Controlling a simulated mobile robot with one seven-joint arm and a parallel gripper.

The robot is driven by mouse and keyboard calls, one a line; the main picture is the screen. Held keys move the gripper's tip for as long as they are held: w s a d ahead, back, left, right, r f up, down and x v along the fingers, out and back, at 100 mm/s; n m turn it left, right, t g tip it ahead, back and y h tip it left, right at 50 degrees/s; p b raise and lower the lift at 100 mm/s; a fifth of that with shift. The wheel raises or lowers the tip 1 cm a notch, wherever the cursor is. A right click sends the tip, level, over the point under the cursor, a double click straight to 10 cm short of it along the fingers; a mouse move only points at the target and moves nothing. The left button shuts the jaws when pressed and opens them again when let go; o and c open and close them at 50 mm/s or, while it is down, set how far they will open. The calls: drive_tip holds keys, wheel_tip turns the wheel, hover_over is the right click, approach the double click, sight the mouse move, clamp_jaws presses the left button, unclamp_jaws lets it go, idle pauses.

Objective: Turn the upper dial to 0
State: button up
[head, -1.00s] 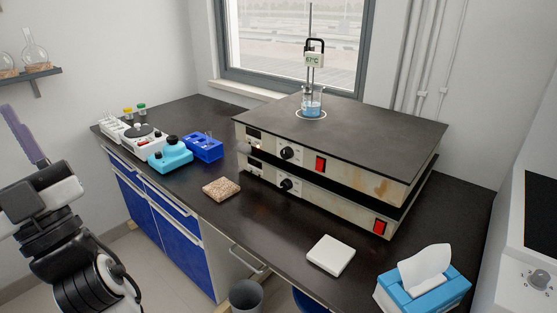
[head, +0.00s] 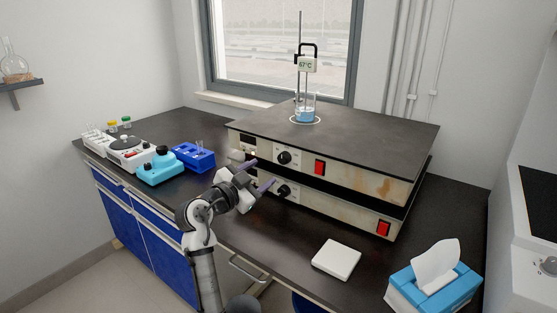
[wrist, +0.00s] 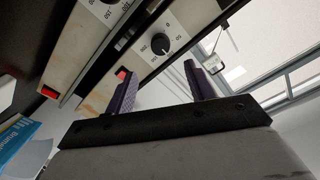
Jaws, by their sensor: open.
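The upper dial (head: 284,157) is a round black knob on the pale front of the upper of two stacked hotplates (head: 345,130). It also shows in the wrist view (wrist: 160,43), with a printed number scale around it; its pointer setting is too small to read surely. My gripper (head: 259,172), with two purple fingers, is open and empty just left of the dials in the head view. In the wrist view my gripper (wrist: 160,75) has the upper dial ahead, between the fingertip directions, apart from both fingers. The lower dial (head: 283,191) sits on the lower hotplate.
Red switches (head: 320,167) sit right of the dials. A beaker (head: 305,113) with a thermometer stands on the upper hotplate. A blue tube rack (head: 194,156) and a turquoise device (head: 161,167) stand left. A white pad (head: 336,259) and tissue box (head: 434,279) are at front right.

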sight(282, 159)
drive_tip(key=p+x, duration=0.2)
drive_tip(key=x, duration=0.7)
drive_tip(key=shift+w+d, duration=0.1)
drive_tip(key=shift+w, duration=0.05)
drive_tip(key=shift+c, duration=0.4)
drive_tip(key=c, duration=0.9)
